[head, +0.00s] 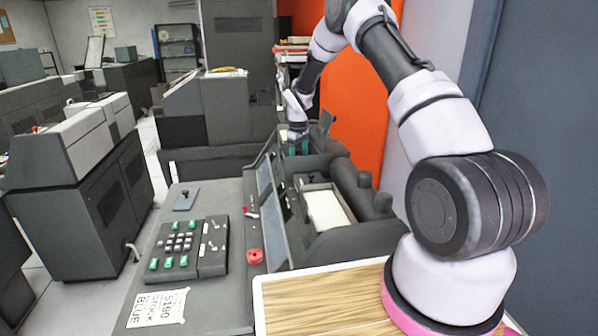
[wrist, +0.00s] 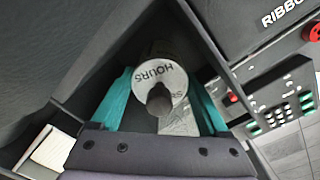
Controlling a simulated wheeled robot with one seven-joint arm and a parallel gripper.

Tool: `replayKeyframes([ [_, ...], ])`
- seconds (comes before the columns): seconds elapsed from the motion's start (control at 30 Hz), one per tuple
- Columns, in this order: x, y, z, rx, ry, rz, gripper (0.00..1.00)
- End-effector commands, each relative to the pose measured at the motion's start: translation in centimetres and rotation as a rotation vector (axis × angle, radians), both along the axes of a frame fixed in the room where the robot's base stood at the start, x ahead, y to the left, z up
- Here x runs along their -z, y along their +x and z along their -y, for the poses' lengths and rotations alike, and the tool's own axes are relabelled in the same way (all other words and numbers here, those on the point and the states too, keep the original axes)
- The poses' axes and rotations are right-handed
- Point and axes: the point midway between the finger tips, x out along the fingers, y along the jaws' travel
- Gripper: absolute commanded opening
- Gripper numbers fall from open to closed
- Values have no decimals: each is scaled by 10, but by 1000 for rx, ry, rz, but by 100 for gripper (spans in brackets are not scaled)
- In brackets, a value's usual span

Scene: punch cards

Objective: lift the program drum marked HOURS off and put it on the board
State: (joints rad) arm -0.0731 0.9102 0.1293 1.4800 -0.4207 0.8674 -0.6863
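The program drum marked HOURS (wrist: 163,74) shows in the wrist view, with a white lettered end, a grey body behind and a dark knob in front. My gripper (wrist: 160,92) has teal fingers on either side of it. They look spread, with a small gap at the left; the right finger is very near the drum's edge. In the head view my gripper (head: 298,147) is low behind the dark console, and the drum is hidden there. A wood-grain board (head: 325,298) with a pale edge lies in front, below my arm's base; I cannot tell whether it is the task's board.
The dark console has a slanted panel (head: 268,205), an open bay with a pale sheet (head: 326,209) and a keypad (head: 180,245). A red knob (head: 255,256) and a paper note (head: 158,308) are on its desk. An orange panel (head: 352,105) stands close behind my arm.

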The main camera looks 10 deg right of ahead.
Motion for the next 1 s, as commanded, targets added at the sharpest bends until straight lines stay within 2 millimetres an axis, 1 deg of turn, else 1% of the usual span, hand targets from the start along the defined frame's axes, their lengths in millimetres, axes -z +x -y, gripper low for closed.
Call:
replayKeyframes([
  [0.37,-1,0,0,0,0,1,0],
  [0.47,-6,1,0,0,0,3,0],
  [0.57,-21,1,0,0,0,4,0],
  [0.8,-69,1,0,0,0,4,0],
  [1.0,-97,1,0,0,0,3,0],
])
